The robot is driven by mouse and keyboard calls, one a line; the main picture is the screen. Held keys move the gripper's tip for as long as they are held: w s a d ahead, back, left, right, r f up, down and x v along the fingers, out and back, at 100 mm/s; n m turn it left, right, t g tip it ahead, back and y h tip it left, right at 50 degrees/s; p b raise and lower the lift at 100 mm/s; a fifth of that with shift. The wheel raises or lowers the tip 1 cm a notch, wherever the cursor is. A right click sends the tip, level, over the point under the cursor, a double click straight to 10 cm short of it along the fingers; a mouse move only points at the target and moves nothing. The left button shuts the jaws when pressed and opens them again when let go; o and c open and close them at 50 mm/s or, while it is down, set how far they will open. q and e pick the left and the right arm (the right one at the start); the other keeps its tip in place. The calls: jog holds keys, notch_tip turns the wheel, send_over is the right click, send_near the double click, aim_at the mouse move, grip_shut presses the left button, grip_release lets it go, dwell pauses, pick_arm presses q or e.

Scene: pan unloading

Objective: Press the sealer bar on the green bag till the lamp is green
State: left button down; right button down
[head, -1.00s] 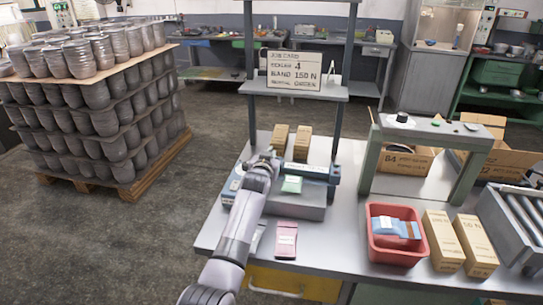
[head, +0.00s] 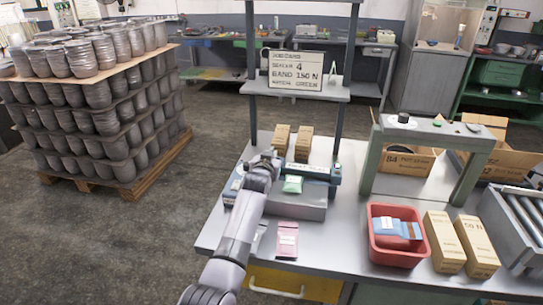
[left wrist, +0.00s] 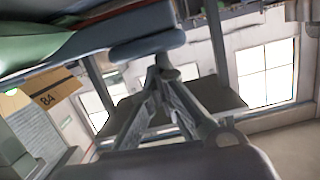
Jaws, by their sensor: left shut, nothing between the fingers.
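The sealer is a grey box (head: 300,210) on the bench with a blue bar (head: 318,172) across its back. The green bag (head: 292,184) lies on the sealer, just in front of the bar. My left gripper (head: 274,154) is at the left end of the bar, and my arm hides part of that end. In the left wrist view, my shut fingertips (left wrist: 163,68) are right at a blue-grey rounded piece (left wrist: 148,45); I cannot tell whether they press on it. No lit lamp can be made out. My right gripper is not in view.
A pink packet (head: 287,238) lies in front of the sealer. A red bin (head: 376,256) with blue packets and cardboard boxes (head: 440,240) stand to the right. Two small boxes (head: 303,143) stand behind the bar. A job card (head: 296,69) sits on the shelf above.

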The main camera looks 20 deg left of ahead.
pick_arm(q)
notch_tip(320, 180, up, 4)
jog(key=p, duration=0.3)
jog(key=shift+s+a+f, duration=0.1)
jog(key=shift+s, duration=0.05)
jog(key=b+v, duration=0.1)
jog(key=v, duration=0.8)
jog(key=shift+s+d+r+b, duration=0.2)
jog(key=shift+s+r+b, duration=0.1)
jog(key=shift+b, duration=0.1)
